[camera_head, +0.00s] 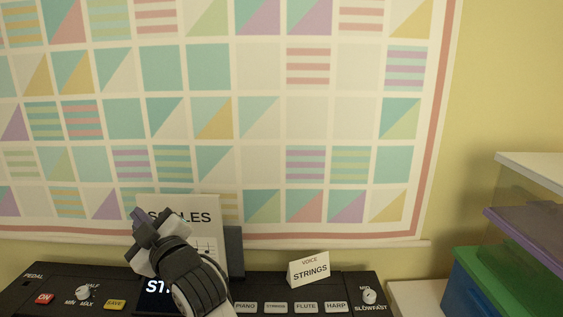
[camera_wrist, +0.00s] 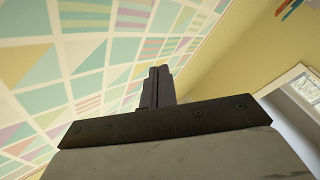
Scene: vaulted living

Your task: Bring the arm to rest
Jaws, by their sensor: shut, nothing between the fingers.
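My gripper (camera_head: 139,215) is at the lower left of the head view, in front of a white sheet with partly hidden lettering (camera_head: 207,205). It is raised above the black keyboard panel (camera_head: 262,287) and covers part of its lit display. In the wrist view my gripper (camera_wrist: 158,72) shows its two dark fingers together with nothing between them. The patchwork wall hanging (camera_wrist: 90,50) fills the left of that view. I cannot tell how far the fingers are from the sheet.
A tent card reading "VOICE STRINGS" (camera_head: 309,269) stands on the panel. Knobs (camera_head: 369,296) and labelled buttons line the panel. Stacked bins, one with a green lid (camera_head: 490,268), stand at the right. A window (camera_wrist: 299,95) shows in the wrist view.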

